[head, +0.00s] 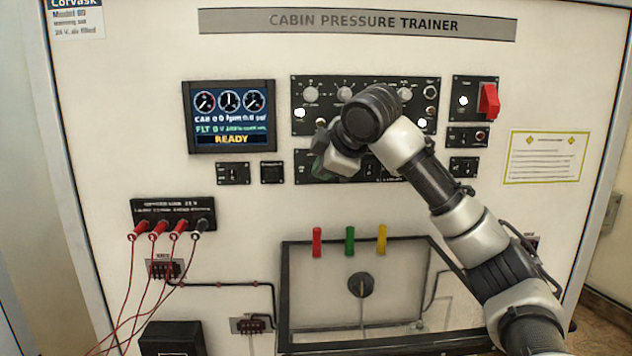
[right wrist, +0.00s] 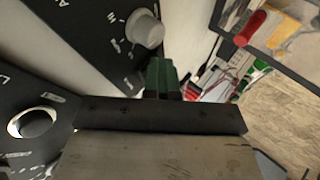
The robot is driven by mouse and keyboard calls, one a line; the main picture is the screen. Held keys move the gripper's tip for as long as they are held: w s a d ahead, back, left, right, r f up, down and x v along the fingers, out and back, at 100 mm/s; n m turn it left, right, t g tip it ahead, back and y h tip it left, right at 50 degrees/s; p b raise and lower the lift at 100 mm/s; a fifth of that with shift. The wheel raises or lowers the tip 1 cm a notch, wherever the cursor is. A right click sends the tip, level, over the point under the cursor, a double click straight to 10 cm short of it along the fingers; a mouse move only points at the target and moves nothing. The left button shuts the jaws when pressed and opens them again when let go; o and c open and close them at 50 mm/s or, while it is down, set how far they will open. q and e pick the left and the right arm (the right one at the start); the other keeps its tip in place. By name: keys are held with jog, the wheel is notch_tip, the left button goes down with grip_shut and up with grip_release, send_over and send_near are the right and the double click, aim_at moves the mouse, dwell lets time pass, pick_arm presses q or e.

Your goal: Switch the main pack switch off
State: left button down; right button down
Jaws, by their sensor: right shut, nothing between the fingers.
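I cannot read which control is the main pack switch. A black panel (head: 364,91) with several grey knobs is at the upper middle of the board. A narrower black strip panel (head: 308,167) with small switches lies below it, partly covered by my arm. My right gripper (head: 322,165) is in front of the left part of that strip, shut and empty. In the right wrist view its green fingertips (right wrist: 161,76) are together near a grey knob (right wrist: 145,28) on a black panel. Contact cannot be told. My left gripper is not in view.
A display (head: 230,116) reading READY is left of the panels. A red lever or guard (head: 488,99) sticks out at the upper right. Red, green and yellow handles (head: 350,240) top the framed window below. Red cables (head: 130,265) hang from sockets at the lower left.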

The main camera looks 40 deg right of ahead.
jog(key=shift+a+f+p, duration=0.1)
jog(key=shift+p, duration=0.25)
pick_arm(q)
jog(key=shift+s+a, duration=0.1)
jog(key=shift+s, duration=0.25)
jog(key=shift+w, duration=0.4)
